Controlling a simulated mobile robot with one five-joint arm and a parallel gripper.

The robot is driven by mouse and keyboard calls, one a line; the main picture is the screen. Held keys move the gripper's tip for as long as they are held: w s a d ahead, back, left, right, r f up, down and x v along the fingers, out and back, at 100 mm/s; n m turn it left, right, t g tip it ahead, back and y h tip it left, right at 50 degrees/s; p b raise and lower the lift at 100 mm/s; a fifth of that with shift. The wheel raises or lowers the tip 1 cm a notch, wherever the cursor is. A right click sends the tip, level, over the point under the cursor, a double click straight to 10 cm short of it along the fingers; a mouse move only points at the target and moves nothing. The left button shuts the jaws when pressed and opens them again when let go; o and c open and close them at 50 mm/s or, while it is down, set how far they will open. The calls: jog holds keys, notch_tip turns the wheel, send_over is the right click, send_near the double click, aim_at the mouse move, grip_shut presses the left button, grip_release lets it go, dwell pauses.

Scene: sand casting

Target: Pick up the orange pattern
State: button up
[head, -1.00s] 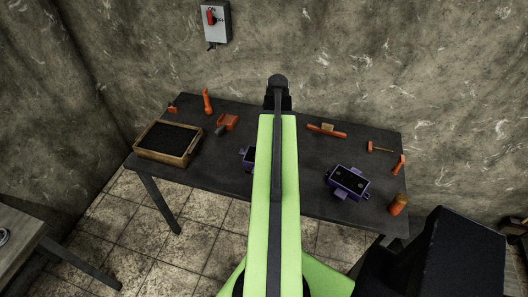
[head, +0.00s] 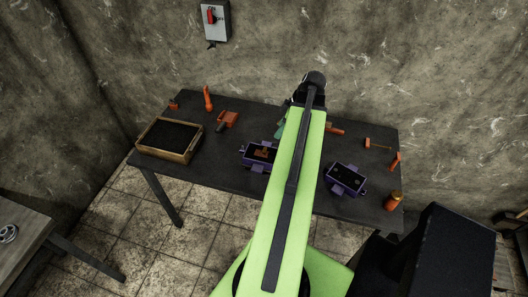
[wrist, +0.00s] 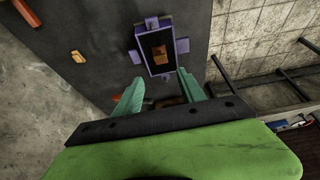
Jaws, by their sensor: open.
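The orange pattern (head: 264,153) is a small brownish-orange piece inside the purple flask (head: 245,158) left of my arm. In the wrist view the pattern (wrist: 159,52) lies on the dark fill within the flask's purple frame (wrist: 151,24). My gripper (wrist: 157,88) is open, its two teal fingers spread apart with nothing between them. In the wrist view the fingertips show below the flask, apart from the pattern. In the head view only part of a teal finger shows beside my arm, and the arm hides the rest of the gripper.
A second purple flask (head: 345,180) stands on the dark table (head: 225,175) to the right. A wooden box (head: 188,156) of dark sand is at the left. Orange tools, including a scoop (head: 228,119) and a hammer (head: 377,144), lie toward the back. An orange jar (head: 394,201) stands front right.

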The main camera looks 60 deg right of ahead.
jog(key=b, duration=1.2)
send_near(264, 149)
jog(key=x, duration=0.3)
jog(key=s+x, duration=0.1)
jog(key=x, duration=0.1)
jog(key=shift+w+f, duration=0.15)
jog(key=shift+f, duration=0.3)
jog(key=shift+w+f, duration=0.15)
jog(key=shift+w, duration=0.05)
jog(key=b+x, duration=0.4)
jog(key=x, duration=0.1)
jog(key=shift+w+a, duration=0.1)
jog(key=shift+w, duration=0.1)
jog(key=c, duration=0.8)
jog(key=shift+o, duration=0.2)
jog(key=shift+r, duration=0.2)
jog(key=shift+r, duration=0.1)
